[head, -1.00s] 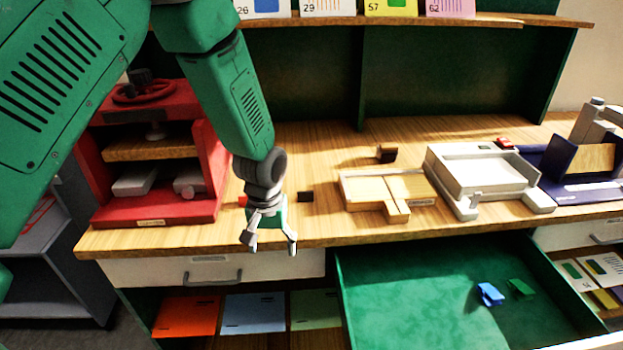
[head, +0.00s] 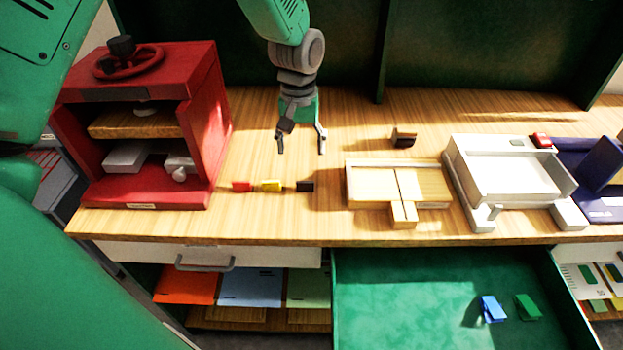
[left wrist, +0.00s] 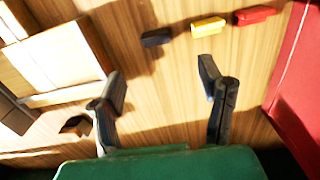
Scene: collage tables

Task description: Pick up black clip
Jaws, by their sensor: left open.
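The black clip (head: 305,186) lies on the wooden tabletop, at the right end of a short row with a yellow clip (head: 271,186) and a red clip (head: 242,186). My left gripper (head: 302,146) is open and empty above the table, behind the row in the head view. In the left wrist view the black clip (left wrist: 156,37) lies beyond the open fingers (left wrist: 165,100), apart from them, with the yellow clip (left wrist: 208,27) and the red clip (left wrist: 255,15) to its right. My right gripper is not in view.
A red press (head: 150,125) stands at the left. A wooden jig (head: 375,185) and a white tray (head: 510,175) stand to the right. A small dark block (head: 403,137) is behind the jig. An open green drawer (head: 400,285) below holds a blue clip (head: 490,308) and a green clip (head: 527,306).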

